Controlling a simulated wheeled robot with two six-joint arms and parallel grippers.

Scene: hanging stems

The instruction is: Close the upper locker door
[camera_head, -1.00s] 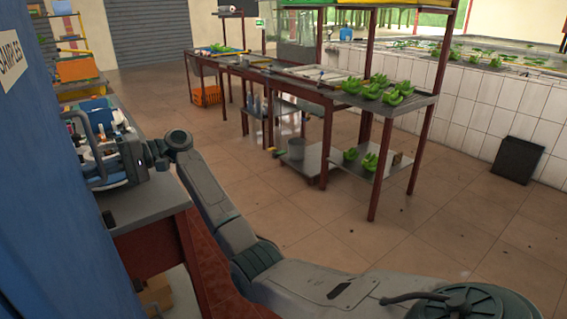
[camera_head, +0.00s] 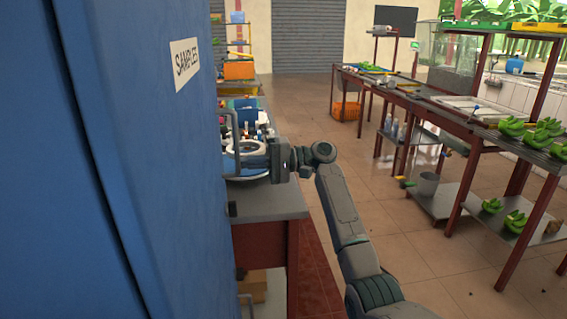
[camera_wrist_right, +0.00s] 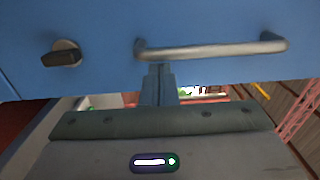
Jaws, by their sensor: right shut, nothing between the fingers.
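The blue upper locker door (camera_head: 170,130) fills the left of the head view, seen at a steep slant, with a "SAMPLES" label on it. How far it stands open I cannot tell. Its metal bar handle (camera_head: 233,140) is near the door's right edge. In the right wrist view the door (camera_wrist_right: 110,20) spans the top, with the handle (camera_wrist_right: 215,50) and a dark latch knob (camera_wrist_right: 62,57). My right gripper (camera_wrist_right: 158,72) is shut and empty, its fingertips just below the handle's left end. Whether they touch the door I cannot tell. My left gripper is out of view.
A grey-topped bench (camera_head: 270,204) with bottles and small items stands behind my right gripper. A long red-framed table (camera_head: 440,105) with green bananas is on the right. The tiled floor between them is clear.

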